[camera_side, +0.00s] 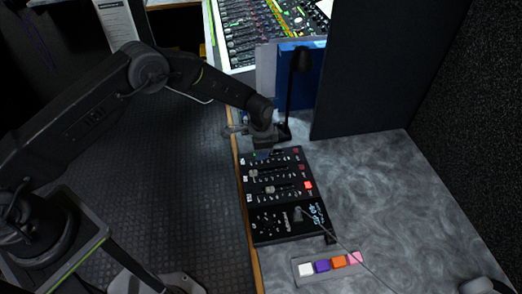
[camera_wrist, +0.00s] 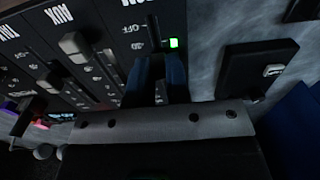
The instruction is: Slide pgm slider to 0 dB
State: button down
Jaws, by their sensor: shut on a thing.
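The black mixer panel (camera_side: 283,222) lies on the marbled desk with several slider strips. My gripper (camera_side: 262,153) is at the panel's far end, over the strip with the green light. In the wrist view my gripper (camera_wrist: 160,85) has its blue fingertips together on that strip, beside the lit green button (camera_wrist: 173,43). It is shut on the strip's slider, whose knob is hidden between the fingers. Printed marks, including "OFF", show beside the slot. I cannot read a PGM label or the knob's exact level.
Two neighbouring grey slider knobs (camera_wrist: 75,46) (camera_wrist: 50,82) stand close by. A black lamp base (camera_side: 283,131) and blue binder (camera_side: 307,70) stand just beyond the panel. A cable crosses the near desk, by a strip of coloured buttons (camera_side: 338,262).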

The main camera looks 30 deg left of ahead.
aim_at(272, 156)
jog(key=shift+w+d, duration=1.3)
jog(key=c, duration=1.1)
grip_release()
jog(key=shift+r, duration=3.75)
